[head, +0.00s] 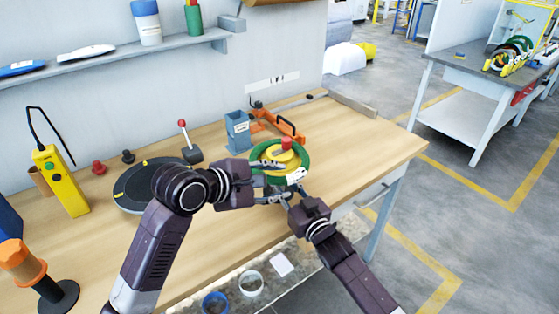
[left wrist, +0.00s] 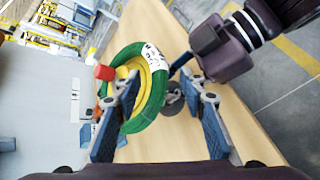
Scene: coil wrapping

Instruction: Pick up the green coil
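The green coil (head: 304,158) lies around a yellow hub (head: 281,158) with a red knob (head: 286,143) on the workbench. It carries a white label. My left gripper (head: 285,180) is at the coil's near left side. In the left wrist view its two blue-padded fingers (left wrist: 160,73) are spread apart, with part of the green coil (left wrist: 157,92) between them; the left finger overlaps the coil's edge. My right gripper (head: 293,193) is close to the coil's near edge, crowded against the left one. Its fingertips are partly hidden, and contact cannot be told.
A blue-grey box (head: 237,132) and an orange clamp-like tool (head: 279,124) stand behind the coil. A dark round turntable (head: 136,197) lies left. A yellow device (head: 63,182) stands farther left. The wooden bench top (head: 372,146) is clear to the right.

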